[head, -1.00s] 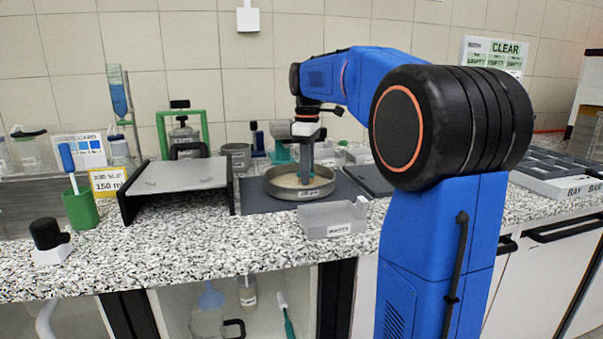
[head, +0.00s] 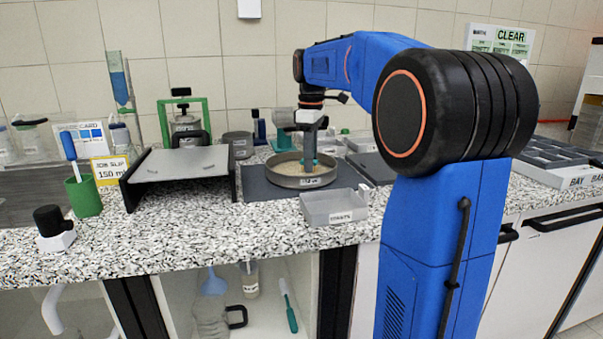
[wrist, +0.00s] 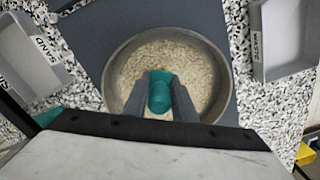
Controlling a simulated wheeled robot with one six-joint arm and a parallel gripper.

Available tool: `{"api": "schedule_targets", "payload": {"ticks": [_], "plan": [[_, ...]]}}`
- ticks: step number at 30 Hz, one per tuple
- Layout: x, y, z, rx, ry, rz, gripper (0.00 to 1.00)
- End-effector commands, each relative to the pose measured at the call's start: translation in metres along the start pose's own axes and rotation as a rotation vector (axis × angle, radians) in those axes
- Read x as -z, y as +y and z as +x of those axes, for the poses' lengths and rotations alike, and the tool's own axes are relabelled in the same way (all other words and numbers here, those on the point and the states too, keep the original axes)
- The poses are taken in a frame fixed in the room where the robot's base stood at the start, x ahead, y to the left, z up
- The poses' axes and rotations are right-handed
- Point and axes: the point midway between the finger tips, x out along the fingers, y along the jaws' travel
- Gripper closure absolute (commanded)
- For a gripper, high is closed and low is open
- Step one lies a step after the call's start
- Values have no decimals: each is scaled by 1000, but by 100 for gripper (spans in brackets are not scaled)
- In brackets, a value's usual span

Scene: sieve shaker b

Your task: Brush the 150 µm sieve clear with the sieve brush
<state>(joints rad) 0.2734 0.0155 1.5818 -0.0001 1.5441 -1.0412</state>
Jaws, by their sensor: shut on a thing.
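The sieve (head: 288,179) is a round metal pan with pale grains spread over its mesh, lying on a dark mat. It also shows in the wrist view (wrist: 112,78), where grains cover most of the mesh. My gripper (head: 310,163) points down over the sieve's right part. In the wrist view my gripper (wrist: 160,95) is shut on a teal handle, which I take for the sieve brush (wrist: 160,92). The brush's lower end is hidden, so I cannot tell whether it touches the mesh. The number on the sieve's label is too small to read.
A waste tray (head: 335,207) stands just in front of the sieve. A grey sloped stand (head: 180,168) is to the left, with a green cup (head: 84,196) holding a blue-handled tool further left. A compartmented tray (head: 560,165) lies at the right.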

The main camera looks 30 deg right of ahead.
Motion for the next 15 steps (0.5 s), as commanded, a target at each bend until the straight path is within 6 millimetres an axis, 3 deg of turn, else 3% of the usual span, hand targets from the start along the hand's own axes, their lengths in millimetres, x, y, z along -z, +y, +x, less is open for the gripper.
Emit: {"api": "schedule_targets", "payload": {"ticks": [15], "plan": [[22, -16, 1, 0, 0, 0, 98]]}}
